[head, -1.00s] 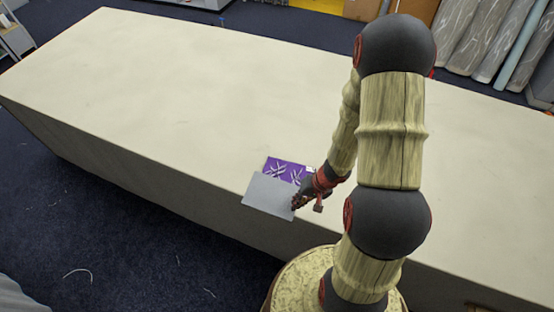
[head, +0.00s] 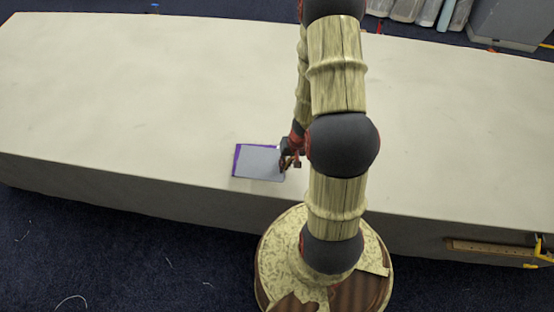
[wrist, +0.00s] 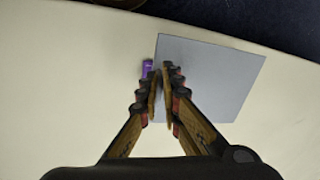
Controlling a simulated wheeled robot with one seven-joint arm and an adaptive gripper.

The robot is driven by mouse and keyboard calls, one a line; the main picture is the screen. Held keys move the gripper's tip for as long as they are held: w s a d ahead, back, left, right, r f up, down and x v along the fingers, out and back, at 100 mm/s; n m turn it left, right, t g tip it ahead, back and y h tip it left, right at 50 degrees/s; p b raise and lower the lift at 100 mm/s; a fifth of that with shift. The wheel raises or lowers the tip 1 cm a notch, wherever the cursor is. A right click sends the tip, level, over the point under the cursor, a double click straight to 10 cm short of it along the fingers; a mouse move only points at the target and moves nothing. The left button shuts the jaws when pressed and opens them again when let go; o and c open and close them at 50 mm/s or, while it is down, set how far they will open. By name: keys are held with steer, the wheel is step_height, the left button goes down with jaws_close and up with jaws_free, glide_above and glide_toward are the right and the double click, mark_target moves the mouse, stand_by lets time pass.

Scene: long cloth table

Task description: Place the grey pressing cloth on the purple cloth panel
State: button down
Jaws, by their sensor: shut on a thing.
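The grey pressing cloth (head: 260,163) is a flat, stiff-looking rectangle at the near side of the table. It covers most of the purple cloth panel (head: 236,160), which shows only as a thin strip along the left and far edges. In the wrist view the grey cloth (wrist: 215,80) lies right of the fingers, and a small bit of purple panel (wrist: 147,68) shows left of them. My gripper (wrist: 161,82) is shut on an edge of the grey cloth; it also shows in the head view (head: 286,162). I cannot tell whether the cloth touches the panel.
The long pale table (head: 130,90) is bare around the panel. Its near edge lies just in front of the cloth. A wooden strip with a yellow end (head: 490,250) is at the table's near side, lower right. Rolls (head: 425,12) stand beyond the far edge.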

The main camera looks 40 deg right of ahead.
steer(key=w+d+f, duration=0.1)
steer(key=w+f, duration=0.1)
steer(key=w+d+f, duration=0.1)
steer(key=w+f, duration=0.1)
steer(key=w+d+f, duration=0.1)
steer(key=w+f, duration=0.1)
steer(key=shift+f, duration=0.15)
steer(key=shift+d+b+x, duration=0.2)
steer(key=shift+b+x, duration=0.15)
steer(key=shift+x, duration=0.6)
steer(key=shift+d+b+x, duration=0.2)
steer(key=shift+b+x, duration=0.15)
steer(key=shift+x, duration=0.6)
steer(key=shift+f, duration=0.1)
steer(key=c, duration=2)
jaws_free()
steer(key=shift+f, duration=0.1)
